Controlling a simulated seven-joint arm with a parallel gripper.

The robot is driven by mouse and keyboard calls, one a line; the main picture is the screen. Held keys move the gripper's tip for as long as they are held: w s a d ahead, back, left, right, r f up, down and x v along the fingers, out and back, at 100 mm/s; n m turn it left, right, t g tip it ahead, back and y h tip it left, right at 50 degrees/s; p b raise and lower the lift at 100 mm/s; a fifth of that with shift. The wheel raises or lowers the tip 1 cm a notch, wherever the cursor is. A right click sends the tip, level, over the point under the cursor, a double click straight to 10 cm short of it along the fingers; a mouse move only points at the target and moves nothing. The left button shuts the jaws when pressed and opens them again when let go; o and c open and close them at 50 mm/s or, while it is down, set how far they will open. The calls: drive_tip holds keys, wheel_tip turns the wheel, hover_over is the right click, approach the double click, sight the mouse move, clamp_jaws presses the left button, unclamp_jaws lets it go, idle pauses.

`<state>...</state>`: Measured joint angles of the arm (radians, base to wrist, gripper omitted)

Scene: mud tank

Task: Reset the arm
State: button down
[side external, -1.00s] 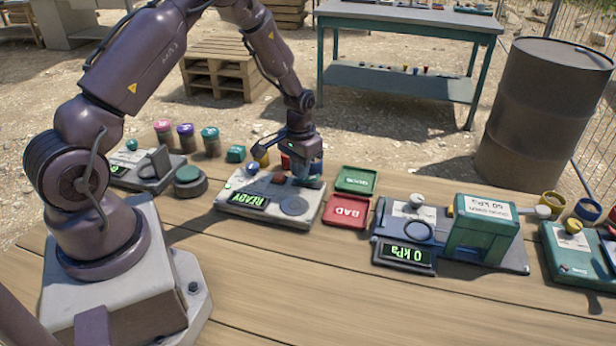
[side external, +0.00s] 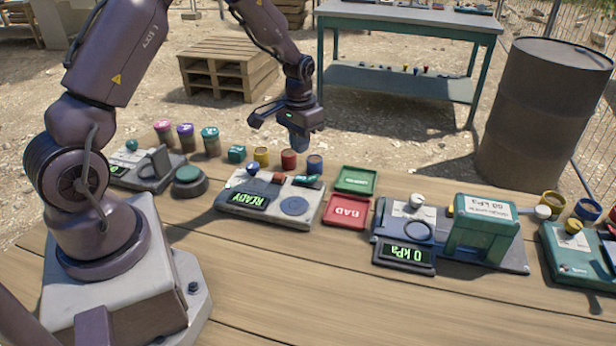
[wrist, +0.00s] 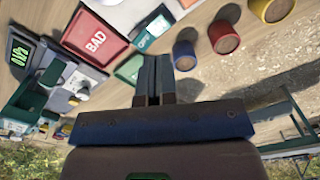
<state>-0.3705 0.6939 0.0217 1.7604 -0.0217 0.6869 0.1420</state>
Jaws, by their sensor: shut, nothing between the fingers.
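My gripper (side external: 299,146) hangs in the air above the far edge of the wooden table, over the row of small cups. Its fingers are shut with nothing between them; they also show in the wrist view (wrist: 154,80). Below and nearer stands the grey device with a green READY display (side external: 248,200). It has a round pad (side external: 294,206) and a small teal item (side external: 307,181) on its top. My arm is raised and bent, clear of everything on the table.
Yellow (side external: 261,156), red (side external: 289,160) and blue (side external: 315,164) cups stand behind the device. A red BAD tray (side external: 347,212) and a green tray (side external: 356,179) lie right of it. A 0 kPa press unit (side external: 405,253) stands farther right. The front of the table is bare.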

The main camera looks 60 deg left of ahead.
drive_tip(key=s+d+r+m+t, duration=0.1)
drive_tip(key=s+d+r+t, duration=0.1)
drive_tip(key=s+d+r, duration=0.6)
drive_tip(key=s+d+r+m+t, duration=0.2)
drive_tip(key=s+d+r+t, duration=0.1)
drive_tip(key=s+d+r, duration=0.5)
drive_tip(key=s+r, duration=0.3)
drive_tip(key=r, duration=0.4)
drive_tip(key=shift+s+r+t, duration=0.15)
drive_tip(key=shift+s+t, duration=0.15)
drive_tip(key=shift+s, duration=0.05)
